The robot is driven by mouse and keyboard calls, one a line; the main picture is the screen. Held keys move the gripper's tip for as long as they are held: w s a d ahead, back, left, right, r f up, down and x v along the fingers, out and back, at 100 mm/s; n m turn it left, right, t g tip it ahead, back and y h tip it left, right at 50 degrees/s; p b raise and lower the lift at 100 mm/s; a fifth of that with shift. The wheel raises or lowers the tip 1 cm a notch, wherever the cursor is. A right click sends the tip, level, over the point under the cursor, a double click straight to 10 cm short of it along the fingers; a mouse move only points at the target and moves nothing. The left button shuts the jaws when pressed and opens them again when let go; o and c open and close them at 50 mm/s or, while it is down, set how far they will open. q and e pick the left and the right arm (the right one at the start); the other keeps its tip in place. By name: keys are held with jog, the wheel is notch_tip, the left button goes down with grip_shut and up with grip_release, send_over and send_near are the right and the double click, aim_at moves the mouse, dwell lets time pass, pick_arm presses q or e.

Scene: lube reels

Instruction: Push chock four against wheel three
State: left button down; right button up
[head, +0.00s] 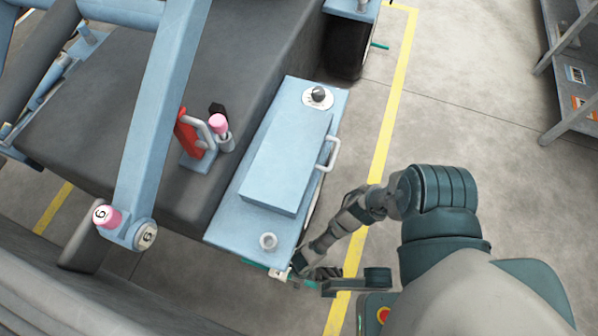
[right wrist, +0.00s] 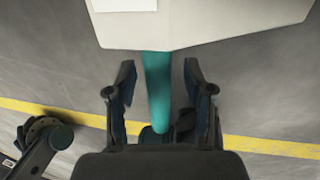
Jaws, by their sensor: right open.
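A pale block with a teal handle (right wrist: 158,85), which looks like a chock, fills the top of the right wrist view. A white label is on its pale body (right wrist: 215,22). My right gripper (right wrist: 160,75) is open, with one finger on each side of the handle and gaps visible between. In the head view my right gripper (head: 300,270) is low beside the near end of the blue box, where the chock (head: 279,273) is mostly hidden. No wheel shows clearly by this chock. My left gripper is not in view.
The blue box (head: 285,165) on the vehicle overhangs the chock. A dark wheel (head: 347,45) stands at the far end, with another teal handle (head: 380,46) beside it. A yellow floor line (head: 388,130) runs alongside. Grey shelving (head: 570,75) stands at right; floor between is clear.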

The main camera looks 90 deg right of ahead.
notch_tip(320, 180, up, 12)
jog(key=d, duration=0.2)
jog(key=shift+s+d+f, duration=0.15)
jog(key=shift+s+f, duration=0.05)
jog(key=shift+s, duration=0.15)
jog(key=shift+s, duration=0.1)
